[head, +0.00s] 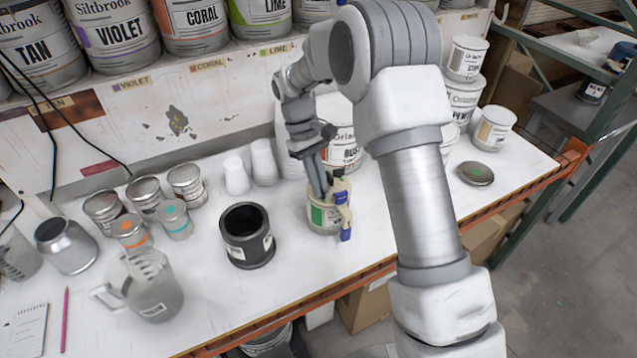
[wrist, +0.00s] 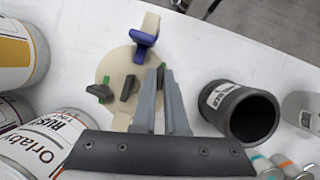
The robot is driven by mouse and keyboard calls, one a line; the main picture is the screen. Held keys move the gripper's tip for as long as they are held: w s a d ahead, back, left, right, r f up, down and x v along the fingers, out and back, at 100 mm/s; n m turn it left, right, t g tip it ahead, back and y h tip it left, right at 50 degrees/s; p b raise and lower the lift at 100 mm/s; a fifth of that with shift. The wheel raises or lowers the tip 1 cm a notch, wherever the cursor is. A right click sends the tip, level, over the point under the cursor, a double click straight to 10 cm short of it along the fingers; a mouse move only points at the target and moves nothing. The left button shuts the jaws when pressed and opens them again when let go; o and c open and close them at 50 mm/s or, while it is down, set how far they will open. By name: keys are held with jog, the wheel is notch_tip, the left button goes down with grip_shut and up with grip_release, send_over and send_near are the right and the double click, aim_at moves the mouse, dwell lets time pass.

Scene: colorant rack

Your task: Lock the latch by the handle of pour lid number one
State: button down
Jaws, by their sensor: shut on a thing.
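The pour lid (wrist: 118,70) is a beige disc on a small can (head: 322,220) with a green label, standing near the front of the bench. A blue part (wrist: 143,39) sits on the lid's spout; it also shows in the head view (head: 346,234). A dark latch with a green mark (wrist: 103,92) is at the lid's left in the wrist view, with a dark upright grip (wrist: 130,88) beside it. My gripper (wrist: 161,74) is shut on a second dark, green-marked latch handle (wrist: 161,69) at the lid's right edge. The fingers hide most of this handle.
A black open container (head: 247,236) stands left of the can. A clear jug (head: 146,286) and several small tins stand farther left. Large paint cans (head: 344,150) stand close behind. A loose metal lid (head: 475,173) lies to the right. The bench front edge is near.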

dwell(0.3)
jog(key=c, duration=0.9)
grip_release()
jog(key=shift+c, duration=0.2)
jog(key=v, duration=1.7)
jog(key=shift+r, duration=0.2)
jog(key=shift+d+r, duration=0.1)
jog(key=shift+d, duration=0.05)
